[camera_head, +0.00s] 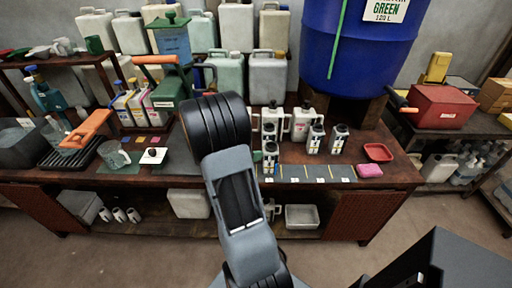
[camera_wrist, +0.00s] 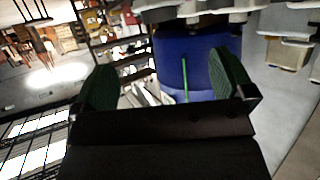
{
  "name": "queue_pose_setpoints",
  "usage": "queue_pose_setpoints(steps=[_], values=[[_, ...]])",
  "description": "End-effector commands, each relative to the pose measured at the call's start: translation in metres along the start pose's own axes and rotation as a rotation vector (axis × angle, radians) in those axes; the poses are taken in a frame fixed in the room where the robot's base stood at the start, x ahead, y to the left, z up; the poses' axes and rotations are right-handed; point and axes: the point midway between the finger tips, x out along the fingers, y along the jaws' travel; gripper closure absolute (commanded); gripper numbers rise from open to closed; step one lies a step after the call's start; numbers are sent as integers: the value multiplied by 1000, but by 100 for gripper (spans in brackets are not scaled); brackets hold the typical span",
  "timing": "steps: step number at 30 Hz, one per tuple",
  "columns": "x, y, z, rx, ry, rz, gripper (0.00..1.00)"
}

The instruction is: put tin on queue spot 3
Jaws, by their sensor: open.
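Several small white tins with dark tops stand on the bench in the head view: one (camera_head: 339,139) at the right, one (camera_head: 315,139) beside it, and others (camera_head: 270,158) close to my arm at the left. A row of dark square spots (camera_head: 315,173) with yellow dividers and small white labels lies along the bench's front edge; the label numbers are too small to read. My gripper (camera_wrist: 167,82) shows in the wrist view with its two green-padded fingers wide apart and nothing between them. In the head view my arm hides its end.
A blue drum (camera_head: 358,45) stands at the back right; it also shows beyond my fingers in the wrist view (camera_wrist: 200,68). White jugs (camera_head: 302,124) stand behind the tins. A red dish (camera_head: 378,152) and pink block (camera_head: 369,171) lie right of the spots. Tools crowd the left.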

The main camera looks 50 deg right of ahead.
Motion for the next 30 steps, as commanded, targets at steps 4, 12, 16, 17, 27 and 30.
queue_pose_setpoints(steps=[4, 12, 16, 17, 27, 30], values=[[-8, 0, 0, 0, 0, 0, 0], [-39, -34, -8, 19, -44, -240, 0], [-114, -80, -12, -14, -155, -667, 0], [-138, -87, -12, -41, -192, -779, 0], [-341, 19, 42, -804, -578, -1505, 0], [-345, 68, 52, -1046, -614, -1495, 0]])
